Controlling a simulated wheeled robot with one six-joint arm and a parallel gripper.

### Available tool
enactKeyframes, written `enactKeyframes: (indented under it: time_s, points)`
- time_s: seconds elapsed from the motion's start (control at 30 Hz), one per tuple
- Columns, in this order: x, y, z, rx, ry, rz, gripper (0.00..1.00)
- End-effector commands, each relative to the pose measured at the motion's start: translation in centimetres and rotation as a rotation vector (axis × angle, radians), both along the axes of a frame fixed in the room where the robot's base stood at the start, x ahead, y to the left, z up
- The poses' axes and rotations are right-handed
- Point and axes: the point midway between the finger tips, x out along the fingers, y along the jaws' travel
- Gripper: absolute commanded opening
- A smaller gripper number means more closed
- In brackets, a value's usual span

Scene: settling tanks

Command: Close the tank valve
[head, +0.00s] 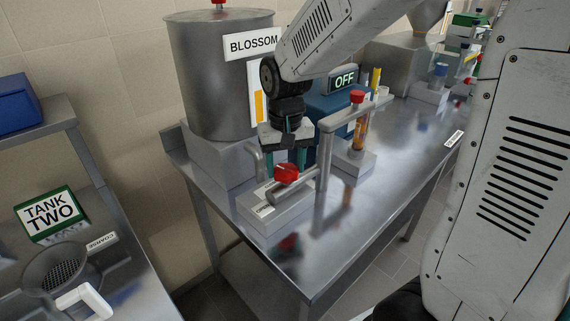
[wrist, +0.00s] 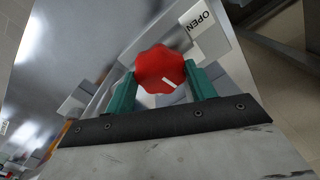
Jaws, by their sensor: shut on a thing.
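The tank valve has a red knob (head: 286,173) with a white pointer line, on a pale block at the front of the steel bench. My gripper (head: 289,165) reaches down over the block. In the wrist view its green fingers (wrist: 161,85) stand on either side of the knob, shut on it. The pointer line slants and does not point straight at the OPEN label. The grey tank (head: 220,85) marked BLOSSOM stands behind.
A grey pipe frame (head: 326,150) rises just right of the knob, close to my gripper. A blue unit reading OFF (head: 343,79) and an orange tube (head: 358,130) stand behind. The left bench holds a TANK TWO sign (head: 49,214) and a strainer (head: 58,271). The bench front is clear.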

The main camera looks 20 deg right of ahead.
Motion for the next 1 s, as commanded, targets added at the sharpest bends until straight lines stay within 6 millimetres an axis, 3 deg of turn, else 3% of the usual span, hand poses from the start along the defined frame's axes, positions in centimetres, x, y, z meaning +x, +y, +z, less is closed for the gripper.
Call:
enactKeyframes:
  time_s: [0.4,0.97,1.0]
  points:
    - [-0.11,-0.02,-0.08,0.0,0.003,-0.187,0.32]
    - [-0.13,-0.03,-0.09,0.0,0.004,-0.212,0.32]
    - [-0.13,-0.03,-0.09,0.0,0.004,-0.212,0.66]
